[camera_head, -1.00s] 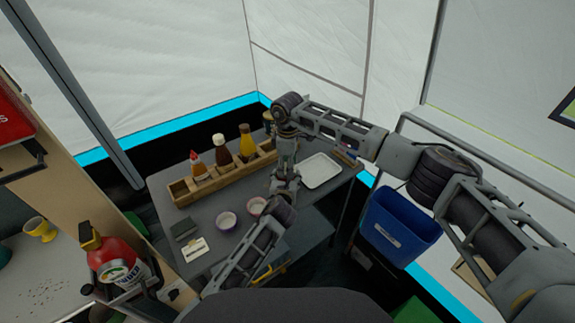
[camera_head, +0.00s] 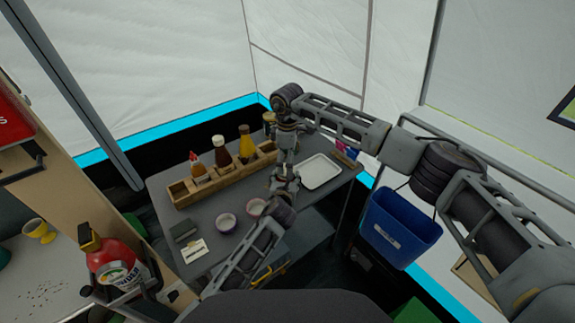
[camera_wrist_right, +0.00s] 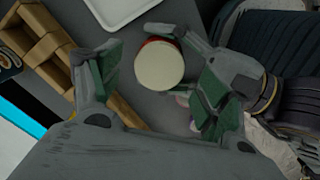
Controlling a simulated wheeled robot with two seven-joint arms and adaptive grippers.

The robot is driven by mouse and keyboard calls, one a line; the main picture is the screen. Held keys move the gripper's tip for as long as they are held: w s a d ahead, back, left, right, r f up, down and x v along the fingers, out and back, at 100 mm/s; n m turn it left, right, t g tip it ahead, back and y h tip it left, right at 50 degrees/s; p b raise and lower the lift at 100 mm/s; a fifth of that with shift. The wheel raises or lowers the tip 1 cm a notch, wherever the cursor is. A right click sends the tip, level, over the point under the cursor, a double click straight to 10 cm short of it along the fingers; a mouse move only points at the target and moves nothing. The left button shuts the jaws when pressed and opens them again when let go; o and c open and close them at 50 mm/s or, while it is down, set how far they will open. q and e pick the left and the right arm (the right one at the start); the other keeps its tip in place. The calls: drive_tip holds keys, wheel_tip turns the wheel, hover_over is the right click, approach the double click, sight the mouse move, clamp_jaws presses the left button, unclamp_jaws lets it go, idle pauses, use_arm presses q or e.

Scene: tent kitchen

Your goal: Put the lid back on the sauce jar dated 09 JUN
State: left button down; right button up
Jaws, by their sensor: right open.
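A round object with a cream top and a red side (camera_wrist_right: 159,66) shows in the right wrist view; I cannot tell whether it is a jar or a lid. My left gripper (camera_head: 285,182) has a finger on each side of it, apparently touching. My right gripper (camera_wrist_right: 157,82) is open over it, its green-padded fingers spread apart and empty. In the head view the right gripper (camera_head: 287,160) is just above the left one, and both hide the object. Two small round containers, one purple-rimmed (camera_head: 226,222) and one red-rimmed (camera_head: 255,207), stand on the table. No date is readable.
A wooden crate (camera_head: 212,183) with sauce bottles stands along the back of the grey table (camera_head: 178,212). A white tray (camera_head: 321,172) lies to the right. A dark block (camera_head: 183,231) and a pale card (camera_head: 194,250) lie front left. A blue bin (camera_head: 398,230) stands beyond the right edge.

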wheel_tip(320, 180, up, 9)
idle(0.5)
drive_tip(key=shift+r, duration=0.1)
use_arm(q)
drive_tip(key=shift+c, duration=1.2)
unclamp_jaws()
drive_tip(key=shift+s+r, duration=0.1)
drive_tip(key=shift+s, duration=0.1)
drive_tip(key=v, duration=1.1)
drive_tip(key=shift+s, duration=0.3)
drive_tip(key=shift+a, duration=0.1)
